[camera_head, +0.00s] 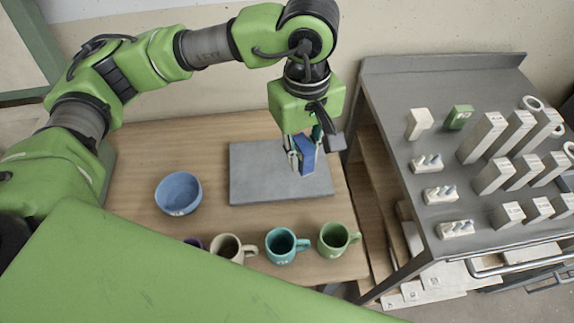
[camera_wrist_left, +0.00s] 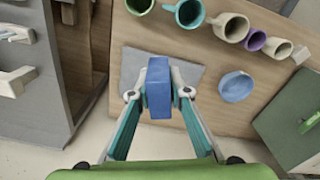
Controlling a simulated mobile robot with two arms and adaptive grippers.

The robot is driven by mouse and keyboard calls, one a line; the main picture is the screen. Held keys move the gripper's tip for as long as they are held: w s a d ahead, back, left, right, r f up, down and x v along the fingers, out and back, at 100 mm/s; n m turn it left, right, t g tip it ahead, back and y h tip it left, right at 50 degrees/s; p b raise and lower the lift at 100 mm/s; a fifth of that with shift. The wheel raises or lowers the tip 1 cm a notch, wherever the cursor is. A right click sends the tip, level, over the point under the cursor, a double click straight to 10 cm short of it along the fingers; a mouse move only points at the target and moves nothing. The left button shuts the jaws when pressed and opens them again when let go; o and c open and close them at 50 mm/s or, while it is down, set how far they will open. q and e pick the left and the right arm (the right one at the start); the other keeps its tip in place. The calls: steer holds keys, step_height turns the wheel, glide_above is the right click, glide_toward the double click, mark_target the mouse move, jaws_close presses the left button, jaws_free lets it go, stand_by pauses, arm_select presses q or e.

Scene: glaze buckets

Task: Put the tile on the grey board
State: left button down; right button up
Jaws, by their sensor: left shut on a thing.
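The blue tile (camera_head: 305,156) is held upright between the fingers of my left gripper (camera_head: 304,158), over the right part of the grey board (camera_head: 255,185). In the left wrist view the tile (camera_wrist_left: 158,88) sits between both fingertips (camera_wrist_left: 158,96), with the grey board (camera_wrist_left: 133,68) behind it. I cannot tell whether the tile's lower edge touches the board. The board lies flat on the wooden table and its visible surface is bare. My right gripper is not in view.
A blue bowl (camera_head: 178,193) stands left of the board. A beige mug (camera_head: 229,248), a teal mug (camera_head: 283,245) and a green mug (camera_head: 335,238) stand along the front. A grey metal cart (camera_head: 400,150) with several pale pieces stands at the right.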

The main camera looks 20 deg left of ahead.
arm_select(q)
steer(key=s+a+f+n+b, duration=0.1)
steer(key=a+f+n, duration=0.45)
steer(key=n, duration=0.95)
steer(key=s+a+f+n+b, duration=0.15)
steer(key=a+f+n, duration=0.4)
steer(key=n, duration=0.85)
steer(key=n+p, duration=0.4)
steer(key=n, duration=0.8)
glide_above(260, 177)
steer(key=s, duration=0.1)
step_height(260, 177, down, 10)
steer(key=shift+a+r, duration=0.15)
steer(key=shift+r, duration=0.05)
steer(key=shift+w+f, duration=0.6)
steer(key=shift+f, duration=0.15)
step_height(260, 177, down, 2)
steer(key=shift+f+p, duration=0.15)
steer(key=shift+p, duration=0.75)
steer(key=shift+f, duration=0.35)
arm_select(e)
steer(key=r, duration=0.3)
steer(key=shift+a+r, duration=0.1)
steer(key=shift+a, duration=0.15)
